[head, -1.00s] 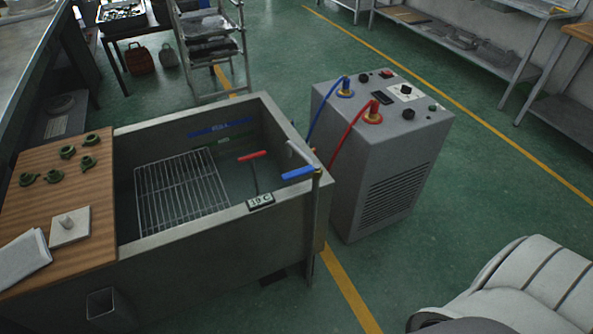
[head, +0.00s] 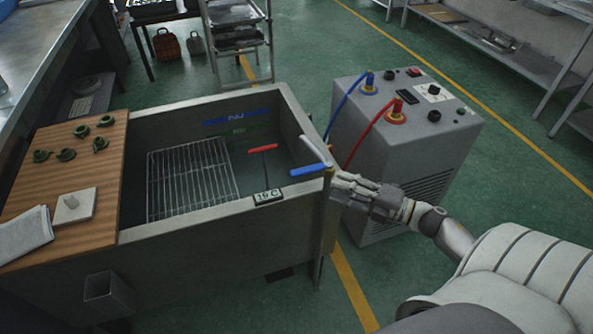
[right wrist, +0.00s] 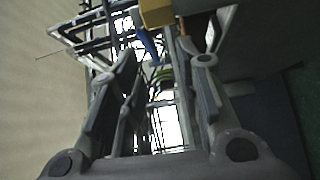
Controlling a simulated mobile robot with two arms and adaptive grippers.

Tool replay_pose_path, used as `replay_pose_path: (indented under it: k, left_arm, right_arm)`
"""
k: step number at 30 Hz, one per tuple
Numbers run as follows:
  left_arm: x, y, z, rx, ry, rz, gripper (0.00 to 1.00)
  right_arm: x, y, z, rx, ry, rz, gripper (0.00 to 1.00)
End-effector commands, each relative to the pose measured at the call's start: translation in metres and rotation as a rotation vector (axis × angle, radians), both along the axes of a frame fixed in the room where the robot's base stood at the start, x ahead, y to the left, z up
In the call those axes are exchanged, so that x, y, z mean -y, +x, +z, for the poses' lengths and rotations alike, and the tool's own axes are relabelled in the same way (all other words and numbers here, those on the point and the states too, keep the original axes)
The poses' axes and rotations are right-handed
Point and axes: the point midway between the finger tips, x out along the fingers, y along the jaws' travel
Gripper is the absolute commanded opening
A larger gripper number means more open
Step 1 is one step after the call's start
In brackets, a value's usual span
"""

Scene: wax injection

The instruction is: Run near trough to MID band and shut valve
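The trough (head: 190,230) is a grey open tank holding a wire rack (head: 190,180). Blue and green band marks (head: 236,121) show on its far inner wall; I cannot read them or make out a water level. A blue valve handle (head: 308,170) lies across the near right corner, beside a grey spout-like lever (head: 316,150). A red handle (head: 262,148) stands inside. My right gripper (head: 338,182) is just right of the blue handle at the corner. In the right wrist view its fingers (right wrist: 155,85) are apart, with the blue handle (right wrist: 149,46) beyond them. My left gripper is out of view.
A grey chiller unit (head: 400,150) with blue and red hoses stands close behind my right gripper. A wooden board (head: 75,185) with green fittings covers the trough's left end. A small temperature display (head: 268,196) sits on the near rim. A wheeled rack (head: 240,45) stands behind.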

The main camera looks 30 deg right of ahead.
Motion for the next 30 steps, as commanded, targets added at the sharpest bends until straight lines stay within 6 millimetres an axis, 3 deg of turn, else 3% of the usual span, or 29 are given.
replay_pose_path:
  k: [3, 7, 21, 30]
  left_arm:
    - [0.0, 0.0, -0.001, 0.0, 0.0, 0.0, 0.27]
    - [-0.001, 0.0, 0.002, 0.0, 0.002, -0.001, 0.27]
    - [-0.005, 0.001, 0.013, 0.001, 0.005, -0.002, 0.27]
    - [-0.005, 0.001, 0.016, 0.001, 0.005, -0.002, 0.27]
  right_arm:
    - [-0.008, 0.0, 0.013, 0.033, -0.036, 0.045, 0.32]
    - [-0.014, 0.008, 0.015, 0.037, -0.039, 0.049, 0.32]
    - [-0.052, 0.072, 0.015, 0.035, -0.035, 0.045, 0.32]
    - [-0.063, 0.09, 0.013, 0.033, -0.034, 0.045, 0.32]
